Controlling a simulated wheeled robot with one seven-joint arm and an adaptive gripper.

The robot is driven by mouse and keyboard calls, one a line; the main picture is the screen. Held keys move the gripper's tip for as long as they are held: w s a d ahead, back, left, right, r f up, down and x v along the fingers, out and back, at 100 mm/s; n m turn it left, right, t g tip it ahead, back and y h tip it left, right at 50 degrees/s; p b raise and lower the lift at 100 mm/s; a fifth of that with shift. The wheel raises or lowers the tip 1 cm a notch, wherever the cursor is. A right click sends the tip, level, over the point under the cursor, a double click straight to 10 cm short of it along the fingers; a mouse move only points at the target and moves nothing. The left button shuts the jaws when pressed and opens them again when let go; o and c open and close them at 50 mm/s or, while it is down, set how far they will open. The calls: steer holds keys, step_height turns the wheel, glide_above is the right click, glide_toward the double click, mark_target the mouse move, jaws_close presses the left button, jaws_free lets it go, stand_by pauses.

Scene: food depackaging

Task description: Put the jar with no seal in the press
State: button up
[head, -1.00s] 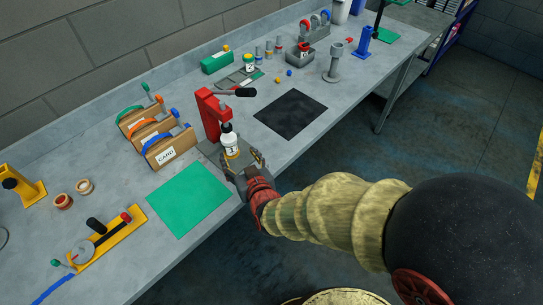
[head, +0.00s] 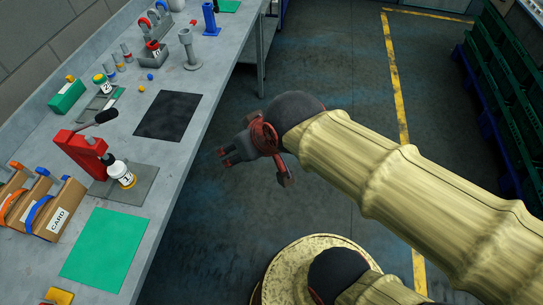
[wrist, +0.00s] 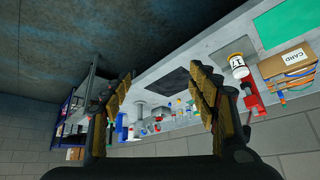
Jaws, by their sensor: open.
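A white jar (head: 123,176) labelled 1 with a yellow band stands upright on the grey base of the red press (head: 82,152), near the press's column. It also shows in the wrist view (wrist: 238,66). Whether it carries a seal cannot be made out. My gripper (head: 224,157) is open and empty, out over the floor beyond the table's edge, apart from the jar and press. In the wrist view its two fingers (wrist: 162,80) are spread with nothing between them.
A black mat (head: 167,116) and a green mat (head: 104,248) lie on the table either side of the press. A CARD box (head: 52,217) is at the left. A grey post (head: 188,48) stands farther back. Floor around my gripper is clear.

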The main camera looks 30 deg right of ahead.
steer(key=s+d+m+g+h, duration=0.1)
steer(key=s+d, duration=0.3)
steer(key=s, duration=0.2)
steer(key=shift+s+r, duration=0.25)
steer(key=shift+r, duration=0.15)
steer(key=shift+f, duration=0.1)
